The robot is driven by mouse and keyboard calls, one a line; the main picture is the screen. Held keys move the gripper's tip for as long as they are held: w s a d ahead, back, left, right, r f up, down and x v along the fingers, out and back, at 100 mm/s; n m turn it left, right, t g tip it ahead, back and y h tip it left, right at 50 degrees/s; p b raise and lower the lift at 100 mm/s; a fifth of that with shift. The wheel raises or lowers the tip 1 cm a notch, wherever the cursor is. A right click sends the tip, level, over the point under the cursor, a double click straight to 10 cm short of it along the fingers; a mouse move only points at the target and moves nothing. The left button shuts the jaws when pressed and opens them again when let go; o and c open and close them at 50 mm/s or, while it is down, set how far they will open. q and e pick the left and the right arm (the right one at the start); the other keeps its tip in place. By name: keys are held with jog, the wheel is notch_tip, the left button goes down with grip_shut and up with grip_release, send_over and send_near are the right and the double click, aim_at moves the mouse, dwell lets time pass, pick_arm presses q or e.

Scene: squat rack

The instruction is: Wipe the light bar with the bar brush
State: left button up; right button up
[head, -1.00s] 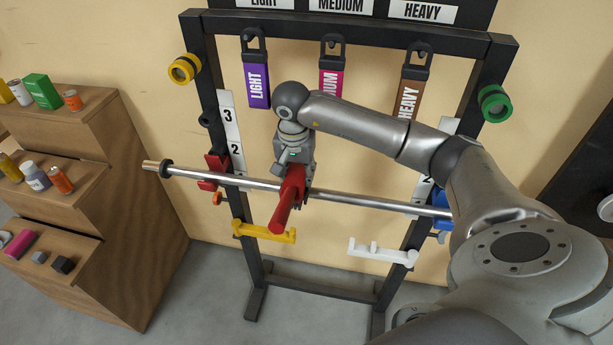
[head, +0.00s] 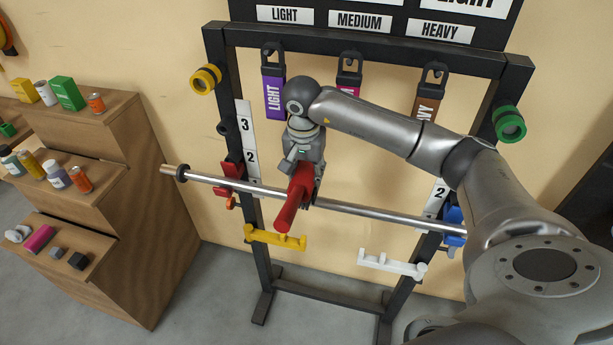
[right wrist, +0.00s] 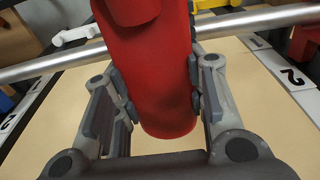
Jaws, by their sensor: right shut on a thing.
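The light bar (head: 375,213) is a long silver bar lying across the squat rack, with a gold-coloured end at the left. It also crosses the upper part of the right wrist view (right wrist: 50,65). The bar brush (head: 290,208) is red, with a thick rounded body. My right gripper (head: 304,178) is shut on the bar brush at the bar's left-middle stretch. In the right wrist view the brush (right wrist: 155,75) sits between both fingers and overlaps the bar. Whether brush and bar touch is hidden. My left gripper is not in view.
The black rack (head: 262,260) carries a yellow hook (head: 268,237) and a white hook (head: 392,264) below the bar. Purple (head: 274,98) and brown (head: 426,106) bands hang above, behind my arm. A wooden stepped shelf (head: 150,215) with small items stands left.

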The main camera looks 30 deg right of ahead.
jog(key=shift+a+r+p, duration=0.1)
jog(key=shift+r+p, duration=0.2)
jog(key=shift+r, duration=0.65)
jog(key=shift+s+a+r+p, duration=0.1)
jog(key=shift+r+p, duration=0.35)
jog(key=shift+r, duration=0.3)
jog(key=shift+s+a+r+p, duration=0.1)
jog(key=shift+r+p, duration=0.35)
jog(key=shift+r, duration=0.3)
